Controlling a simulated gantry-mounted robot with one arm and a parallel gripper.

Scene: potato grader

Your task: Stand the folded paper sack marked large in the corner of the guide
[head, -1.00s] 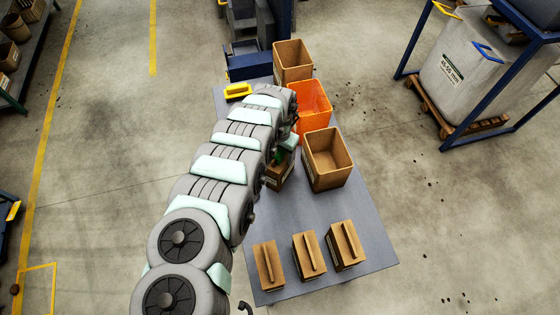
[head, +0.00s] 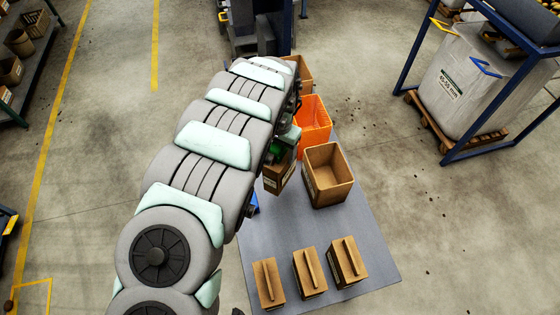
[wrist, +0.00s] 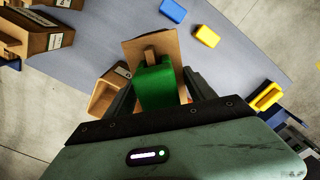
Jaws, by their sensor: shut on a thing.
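A brown folded paper sack (head: 280,175) with a pale label hangs below my gripper (head: 285,148). In the wrist view my gripper (wrist: 157,88) is shut on this sack (wrist: 133,48) by its raised top fold, with a green block between the dark fingers. The sack's label is too small to read. Its base is hidden in the wrist view. A blue piece (wrist: 173,11) and a yellow piece (wrist: 207,36) lie apart on the grey table; I cannot tell whether they belong to the guide. In the head view my arm covers most of that side.
An open brown box (head: 327,180) stands just right of the held sack, with an orange crate (head: 313,115) behind it. Three folded sacks (head: 268,283) (head: 309,272) (head: 346,262) stand along the table's (head: 375,255) front. The table between them and the open box is clear.

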